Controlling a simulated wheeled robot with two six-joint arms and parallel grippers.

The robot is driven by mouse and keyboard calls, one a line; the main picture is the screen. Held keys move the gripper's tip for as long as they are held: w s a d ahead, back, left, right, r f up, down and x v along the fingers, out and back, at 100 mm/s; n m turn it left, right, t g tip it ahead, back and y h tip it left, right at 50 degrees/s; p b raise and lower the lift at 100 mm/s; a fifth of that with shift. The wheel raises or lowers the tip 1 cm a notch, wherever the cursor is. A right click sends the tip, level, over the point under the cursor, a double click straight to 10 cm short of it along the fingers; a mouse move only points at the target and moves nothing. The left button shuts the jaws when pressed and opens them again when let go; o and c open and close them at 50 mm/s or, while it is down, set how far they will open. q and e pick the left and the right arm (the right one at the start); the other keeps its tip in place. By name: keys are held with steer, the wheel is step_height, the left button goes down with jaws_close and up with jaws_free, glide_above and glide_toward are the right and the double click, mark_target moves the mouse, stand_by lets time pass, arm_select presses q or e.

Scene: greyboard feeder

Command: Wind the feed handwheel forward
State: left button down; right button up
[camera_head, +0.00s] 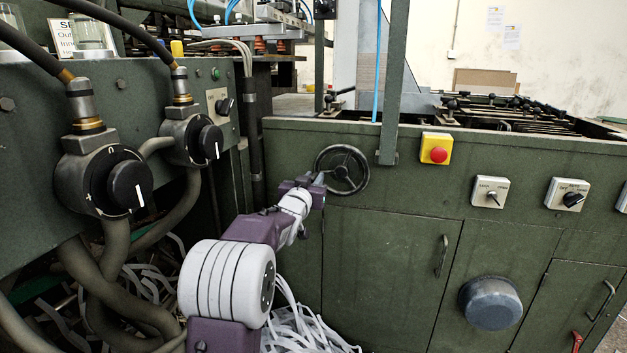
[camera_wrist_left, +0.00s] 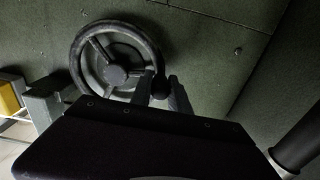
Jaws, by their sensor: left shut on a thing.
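The feed handwheel (camera_head: 342,171) is a dark spoked wheel on the front of the green machine, and it also shows in the left wrist view (camera_wrist_left: 116,74). My left gripper (camera_head: 322,181) is at the wheel's lower left side in the head view. In the left wrist view, the gripper's two fingers (camera_wrist_left: 163,90) are closed around a dark round knob (camera_wrist_left: 160,86) at the wheel's rim. The fingers hide part of the knob. My right gripper is not in view.
A yellow box with a red button (camera_head: 438,154) and two rotary switches (camera_head: 490,192) (camera_head: 567,194) sit right of the wheel. A green post (camera_head: 391,90) rises just right of it. Left stands a panel with black knobs (camera_head: 129,185). Paper strips (camera_head: 300,325) lie below.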

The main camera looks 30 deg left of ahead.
mark_target(319, 160)
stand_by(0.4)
arm_select(q)
steer(key=shift+r+m+p, duration=0.35)
steer(key=shift+r+m, duration=0.55)
steer(key=shift+m, duration=0.5)
steer(key=shift+d+r+m, duration=0.15)
steer(key=shift+r+m, duration=0.5)
steer(key=shift+m, duration=0.4)
steer(key=shift+d+r+m, duration=0.15)
steer(key=shift+r+m, duration=0.5)
steer(key=shift+m, duration=0.4)
steer(key=c, duration=1.3)
jaws_free()
steer(key=shift+o, duration=0.2)
steer(key=p+v, duration=0.1)
steer(key=v, duration=0.8)
